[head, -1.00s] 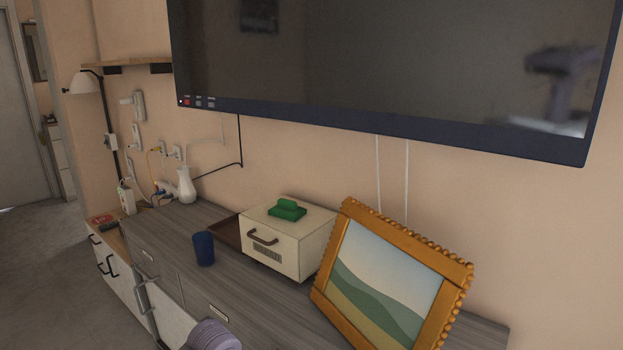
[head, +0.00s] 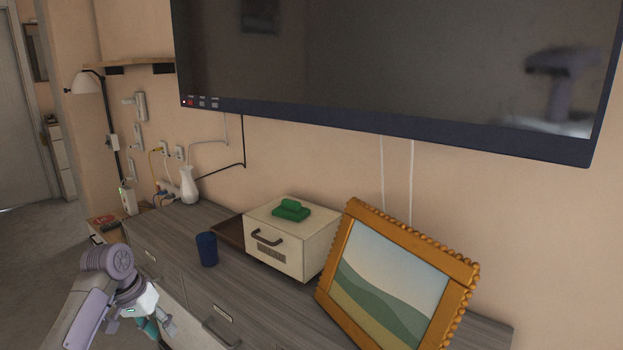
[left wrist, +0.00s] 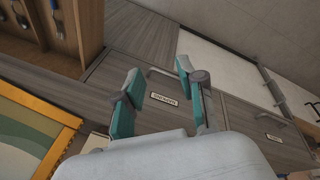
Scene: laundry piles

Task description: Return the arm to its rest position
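My left arm (head: 105,285) comes in at the lower left of the head view, in front of the dresser. My left gripper (head: 165,327) points down and away, partly cut off by the bottom edge. In the left wrist view the two teal-padded fingers of my left gripper (left wrist: 158,72) stand apart with nothing between them. Labelled drawer fronts (left wrist: 228,112) show beyond them. My right gripper is in neither view.
The grey dresser (head: 285,285) holds a blue cup (head: 206,249), a cream box (head: 290,243) with a green item (head: 291,210) on top, a white vase (head: 189,186) and an orange picture frame (head: 335,270). A television (head: 400,137) hangs above. Floor (head: 38,240) is open at left.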

